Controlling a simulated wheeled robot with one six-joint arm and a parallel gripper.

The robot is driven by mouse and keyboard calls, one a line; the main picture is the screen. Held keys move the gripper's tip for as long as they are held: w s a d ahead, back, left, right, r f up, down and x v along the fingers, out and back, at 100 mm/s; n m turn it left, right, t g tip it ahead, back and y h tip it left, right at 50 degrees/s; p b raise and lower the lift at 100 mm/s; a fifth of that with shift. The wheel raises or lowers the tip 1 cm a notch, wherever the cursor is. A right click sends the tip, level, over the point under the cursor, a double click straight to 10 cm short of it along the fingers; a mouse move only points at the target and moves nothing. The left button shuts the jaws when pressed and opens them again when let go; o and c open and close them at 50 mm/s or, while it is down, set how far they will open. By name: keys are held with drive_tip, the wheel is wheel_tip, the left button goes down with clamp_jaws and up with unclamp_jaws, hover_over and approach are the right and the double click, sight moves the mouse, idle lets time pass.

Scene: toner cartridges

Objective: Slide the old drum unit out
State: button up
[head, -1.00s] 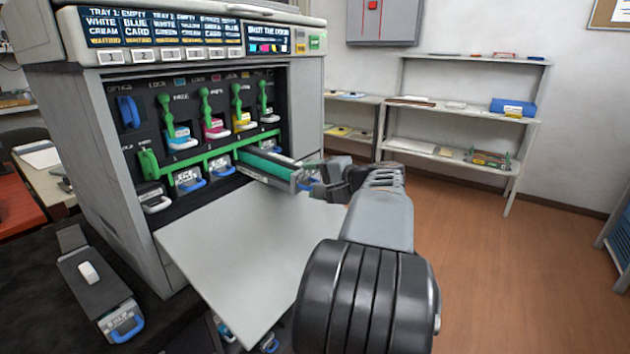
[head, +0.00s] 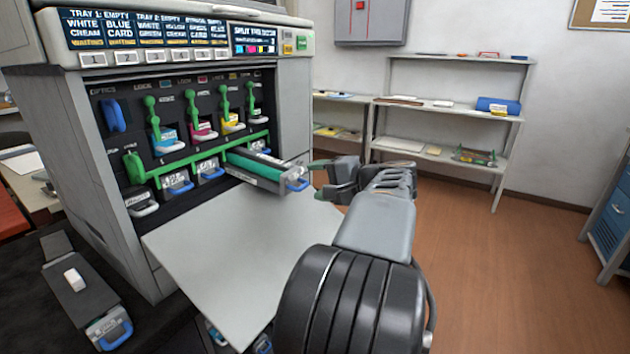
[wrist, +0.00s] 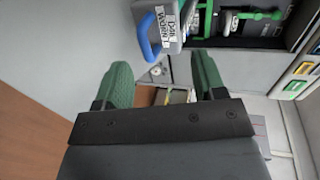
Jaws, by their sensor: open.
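The old drum unit (head: 262,171) is a long grey tray with a green top and a blue loop handle (head: 297,184). It sticks well out of the rightmost low slot of the printer (head: 225,85), over the open front door. In the wrist view its labelled end (wrist: 172,22) and blue handle (wrist: 149,38) show at the top, beyond the fingertips. My gripper (head: 318,180) is open and empty, just right of the handle and apart from it. Its green fingers (wrist: 165,85) have nothing between them.
The lowered grey door (head: 215,250) lies under the drum. A spare unit with a blue handle (head: 108,325) lies on the dark surface at lower left. Shelves (head: 440,125) stand along the back wall. The floor to the right is clear.

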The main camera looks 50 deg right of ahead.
drive_tip(key=shift+v, duration=1.25)
